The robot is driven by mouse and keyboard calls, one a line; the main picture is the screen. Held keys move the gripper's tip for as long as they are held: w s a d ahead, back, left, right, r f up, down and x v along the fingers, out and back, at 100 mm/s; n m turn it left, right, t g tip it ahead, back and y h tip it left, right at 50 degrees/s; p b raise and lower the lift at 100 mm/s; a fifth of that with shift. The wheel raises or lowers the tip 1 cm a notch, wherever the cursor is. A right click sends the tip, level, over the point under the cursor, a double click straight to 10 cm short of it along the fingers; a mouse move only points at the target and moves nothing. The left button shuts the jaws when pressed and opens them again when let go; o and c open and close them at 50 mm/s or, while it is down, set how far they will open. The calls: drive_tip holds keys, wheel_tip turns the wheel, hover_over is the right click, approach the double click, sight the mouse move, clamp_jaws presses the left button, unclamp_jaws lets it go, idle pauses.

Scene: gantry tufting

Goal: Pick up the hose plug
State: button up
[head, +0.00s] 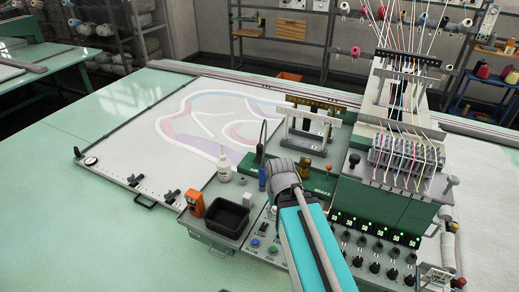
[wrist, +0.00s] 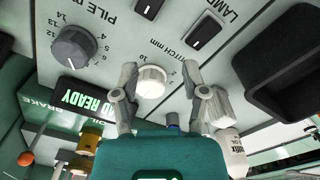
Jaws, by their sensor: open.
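No part is clearly marked as the hose plug. A small blue cylinder (head: 262,178) stands upright on the grey console, left of my arm's end. A blue piece (wrist: 173,120) also shows in the wrist view, mostly hidden behind my gripper body. A brass-coloured cylinder (head: 305,168) stands behind my arm's end; a yellow-brass piece (wrist: 91,138) shows at lower left in the wrist view. My gripper (wrist: 160,70) is open and empty, its fingers apart over the panel on either side of a white knob (wrist: 152,82). In the head view my arm hides the fingers.
A white bottle (head: 224,166), an orange device (head: 195,203) and a black tray (head: 231,219) sit on the console's left. A tall threaded machine head (head: 408,150) stands at right. A dark knob (wrist: 74,48) and switches crowd the panel.

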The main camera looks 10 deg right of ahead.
sight(259, 145)
drive_tip(key=shift+o, duration=0.3)
drive_tip(key=shift+o, duration=0.7)
drive_tip(key=w+r+n+p, duration=0.3)
drive_tip(key=w+r+p, duration=0.3)
drive_tip(key=w, duration=0.3)
drive_tip(key=w+r+n+p, duration=0.4)
drive_tip(key=w+r+p, duration=0.2)
drive_tip(key=w, duration=0.4)
drive_tip(key=w+a+r+n+p, duration=0.1)
drive_tip(key=w+r+n+p, duration=0.2)
drive_tip(key=w+r+p, duration=0.3)
drive_tip(key=w, duration=0.3)
drive_tip(key=shift+w+r+n+p, duration=0.35)
drive_tip(key=shift+n, duration=0.05)
drive_tip(key=shift+f, duration=0.1)
wheel_tip(259, 145, down, 8)
drive_tip(key=b, duration=0.8)
drive_tip(key=shift+w+f+b, duration=0.1)
drive_tip(key=shift+f+b, duration=0.1)
drive_tip(key=shift+b, duration=0.1)
drive_tip(key=shift+f, duration=0.2)
drive_tip(key=f+b, duration=0.5)
drive_tip(key=shift+d, duration=0.35)
